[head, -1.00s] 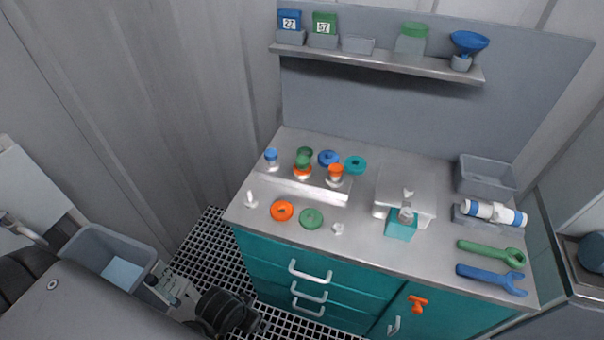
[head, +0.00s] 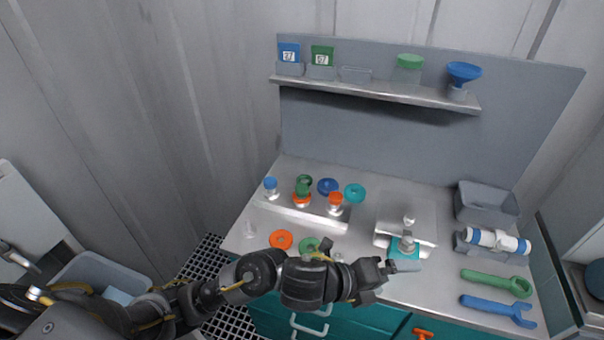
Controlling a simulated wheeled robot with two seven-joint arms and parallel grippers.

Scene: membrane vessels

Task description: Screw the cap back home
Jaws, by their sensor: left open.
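My left arm reaches in from the lower left, across the bench front. Its gripper (head: 392,267) is open, close in front of the teal block (head: 396,249), and partly covers the block's front. A small pale grey fitting (head: 407,240) stands upright in the block. A small whitish piece (head: 409,219) sits just behind it on the grey stand (head: 424,205). I cannot tell which piece is the cap. A white vessel with blue bands (head: 497,240) lies in a grey cradle at the right. My right gripper is not in view.
Bottles with blue (head: 270,183), green and orange tops stand on the left rack, with coloured rings around. An orange ring (head: 281,239) and a green ring (head: 309,245) lie in front. Green (head: 497,281) and blue (head: 498,309) wrenches lie front right. A grey bin (head: 485,204) stands behind.

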